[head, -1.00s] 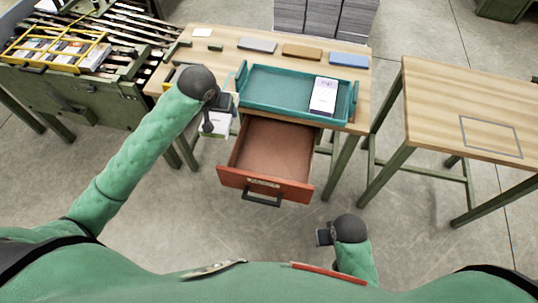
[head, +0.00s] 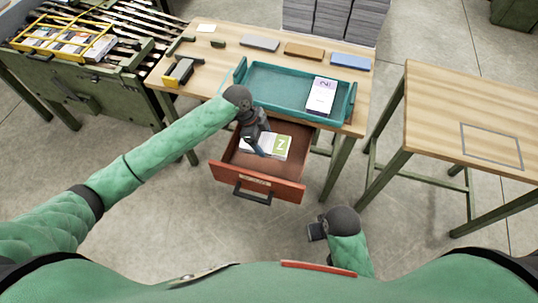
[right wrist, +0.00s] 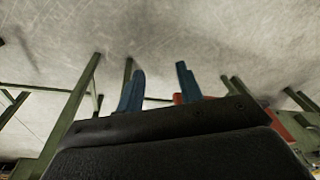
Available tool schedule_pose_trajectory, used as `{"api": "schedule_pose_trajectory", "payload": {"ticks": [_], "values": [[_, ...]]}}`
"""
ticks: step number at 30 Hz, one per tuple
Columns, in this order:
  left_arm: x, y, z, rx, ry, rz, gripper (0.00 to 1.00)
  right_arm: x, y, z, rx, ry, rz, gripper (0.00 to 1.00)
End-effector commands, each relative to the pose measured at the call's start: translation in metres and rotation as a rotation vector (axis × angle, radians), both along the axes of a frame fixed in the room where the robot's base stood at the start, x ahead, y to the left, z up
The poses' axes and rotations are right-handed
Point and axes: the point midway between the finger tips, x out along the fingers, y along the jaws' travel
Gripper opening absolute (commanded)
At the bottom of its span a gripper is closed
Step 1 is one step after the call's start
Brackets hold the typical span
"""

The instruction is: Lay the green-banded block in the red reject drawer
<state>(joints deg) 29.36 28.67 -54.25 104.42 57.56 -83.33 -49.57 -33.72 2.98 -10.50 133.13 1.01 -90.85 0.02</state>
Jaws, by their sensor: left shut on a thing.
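The red reject drawer (head: 228,172) is pulled open below the table in the head view. The green-banded block (head: 278,147) is white with a green patch marked with a pale letter, and it is inside the drawer's outline. My left gripper (head: 261,150) is shut on the block's left part and covers some of it. I cannot tell whether the block touches the drawer floor. My right gripper (head: 314,231) is low, in front of the drawer and apart from it; in the right wrist view its blue fingers (right wrist: 160,90) are spread with nothing between them.
A teal tray (head: 246,98) on the table holds a white block with a purple mark (head: 321,95). Grey, orange and blue slabs lie behind it. A yellow-and-grey tool (head: 179,73) is at the table's left. A second table (head: 450,110) at right is bare except for an outlined rectangle.

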Motion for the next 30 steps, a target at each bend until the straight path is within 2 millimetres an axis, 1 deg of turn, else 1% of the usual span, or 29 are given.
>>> {"api": "schedule_pose_trajectory", "payload": {"ticks": [5, 6, 8, 12, 20, 24, 27, 30], "values": [[-0.001, -0.005, -0.012, 0.0, 0.002, -0.06, 0.47, 0.0, -0.003, 0.001, -0.007, -0.002, 0.004, 0.36], [-0.002, -0.005, -0.018, 0.0, 0.002, -0.063, 0.47, 0.0, -0.003, -0.004, -0.008, 0.0, 0.004, 0.36], [-0.001, -0.005, -0.028, 0.0, 0.001, -0.062, 0.47, 0.0, -0.002, -0.026, -0.011, 0.016, 0.003, 0.36], [-0.002, -0.005, -0.049, -0.001, 0.002, -0.061, 0.47, 0.004, -0.001, -0.047, -0.012, 0.014, 0.002, 0.36], [-0.001, -0.005, -0.071, 0.0, 0.001, -0.061, 0.47, 0.006, -0.001, -0.066, -0.013, 0.014, 0.002, 0.36], [-0.002, -0.005, -0.091, 0.0, 0.003, -0.059, 0.47, 0.007, -0.001, -0.086, -0.016, 0.015, 0.001, 0.36], [-0.001, -0.005, -0.101, 0.0, 0.001, -0.06, 0.47, 0.006, -0.002, -0.096, -0.017, 0.015, 0.001, 0.36], [-0.001, -0.005, -0.105, 0.0, -0.001, -0.06, 0.47, 0.007, -0.002, -0.1, -0.017, 0.013, 0.001, 0.36]]}}
